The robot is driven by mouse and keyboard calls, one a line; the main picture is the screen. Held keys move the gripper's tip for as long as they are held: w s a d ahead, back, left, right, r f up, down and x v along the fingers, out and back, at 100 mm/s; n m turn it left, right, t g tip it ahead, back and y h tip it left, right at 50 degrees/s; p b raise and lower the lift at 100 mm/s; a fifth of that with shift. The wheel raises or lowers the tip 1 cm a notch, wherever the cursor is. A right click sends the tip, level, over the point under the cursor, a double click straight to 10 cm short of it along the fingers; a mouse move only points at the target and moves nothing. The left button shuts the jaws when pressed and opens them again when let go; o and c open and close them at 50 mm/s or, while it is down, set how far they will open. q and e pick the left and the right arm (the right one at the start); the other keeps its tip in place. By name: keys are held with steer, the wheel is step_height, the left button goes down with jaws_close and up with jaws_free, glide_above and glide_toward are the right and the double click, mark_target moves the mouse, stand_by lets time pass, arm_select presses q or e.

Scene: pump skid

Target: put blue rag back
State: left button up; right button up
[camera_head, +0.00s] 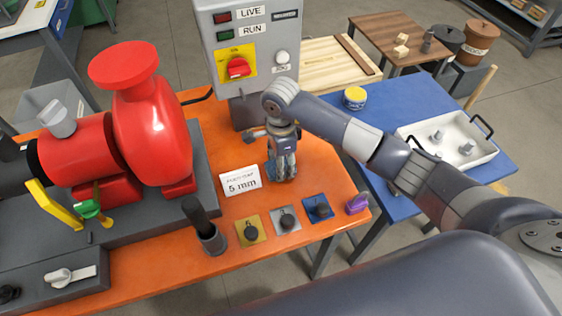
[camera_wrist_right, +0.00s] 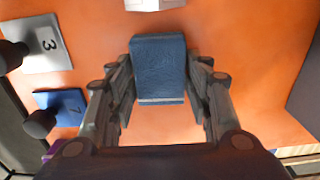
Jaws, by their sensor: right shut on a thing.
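The blue rag (camera_wrist_right: 159,66) is a folded, textured blue block between the fingers of my right gripper (camera_head: 283,172). In the right wrist view both fingers lie along its sides, and the orange tabletop (camera_wrist_right: 240,75) shows beyond. In the head view the gripper points down over the orange table, just right of the white "5 mm" card, and a small part of the blue rag (camera_head: 270,171) shows beside the fingers. I cannot tell whether the rag touches the table. My left gripper is not in view.
The red pump (camera_head: 150,130) stands left. The control box (camera_head: 245,50) rises behind my gripper. A dark cup (camera_head: 211,240) and a row of coloured plates with black knobs, including a blue one (camera_head: 318,208), line the front. Right, a blue table holds a white tray (camera_head: 430,130) and tin (camera_head: 354,97).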

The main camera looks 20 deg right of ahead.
steer(key=o, duration=0.9)
steer(key=shift+o, duration=0.2)
steer(key=shift+r+p, duration=0.15)
steer(key=shift+p, duration=0.15)
step_height(320, 180, up, 12)
steer(key=b, duration=0.3)
steer(key=shift+r, duration=0.1)
